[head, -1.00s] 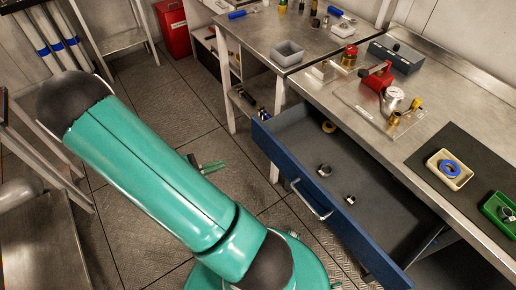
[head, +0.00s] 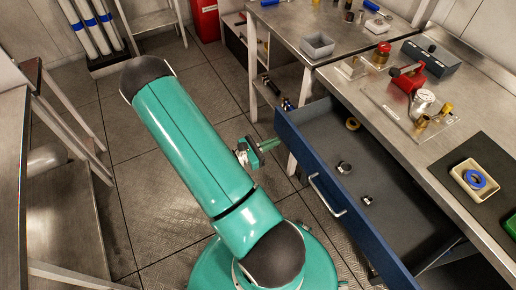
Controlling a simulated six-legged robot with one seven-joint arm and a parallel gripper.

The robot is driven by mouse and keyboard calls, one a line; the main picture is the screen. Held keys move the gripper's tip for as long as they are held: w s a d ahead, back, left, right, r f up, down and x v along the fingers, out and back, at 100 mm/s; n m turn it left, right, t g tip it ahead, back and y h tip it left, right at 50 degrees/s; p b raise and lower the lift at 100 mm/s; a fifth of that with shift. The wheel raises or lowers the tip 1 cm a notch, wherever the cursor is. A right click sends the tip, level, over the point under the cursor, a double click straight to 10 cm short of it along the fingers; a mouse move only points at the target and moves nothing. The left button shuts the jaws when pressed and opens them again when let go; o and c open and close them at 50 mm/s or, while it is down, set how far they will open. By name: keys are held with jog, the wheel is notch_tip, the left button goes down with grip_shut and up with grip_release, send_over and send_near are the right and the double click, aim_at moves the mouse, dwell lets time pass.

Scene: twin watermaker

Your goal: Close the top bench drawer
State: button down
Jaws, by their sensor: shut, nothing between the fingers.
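The top bench drawer (head: 345,215) has a blue front and stands pulled out from under the steel bench, with its silver bar handle (head: 326,195) facing me. Inside the drawer lie a yellow ring (head: 352,124) and two small metal fittings (head: 344,167). My gripper (head: 268,145) shows partly behind my green arm link.
The bench top (head: 375,110) carries a clear plate with a red valve and gauge, a grey box and a cream tray (head: 474,180) with a blue ring. A second table (head: 290,30) with a grey bin stands behind. A steel table (head: 12,150) is at left. Open floor lies between.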

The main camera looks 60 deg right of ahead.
aim_at(288, 136)
jog(key=shift+x, duration=1.7)
jog(key=shift+d, duration=0.1)
jog(key=x, duration=2.3)
jog(key=shift+s+d, duration=0.2)
jog(key=shift+d, duration=0.15)
jog(key=shift+s+d+r, duration=0.15)
jog(key=shift+d, duration=0.1)
jog(key=shift+s+d, duration=0.1)
jog(key=shift+d, duration=0.05)
jog(key=shift+w+a, duration=0.3)
jog(key=v, duration=1.4)
jog(key=shift+a, duration=0.1)
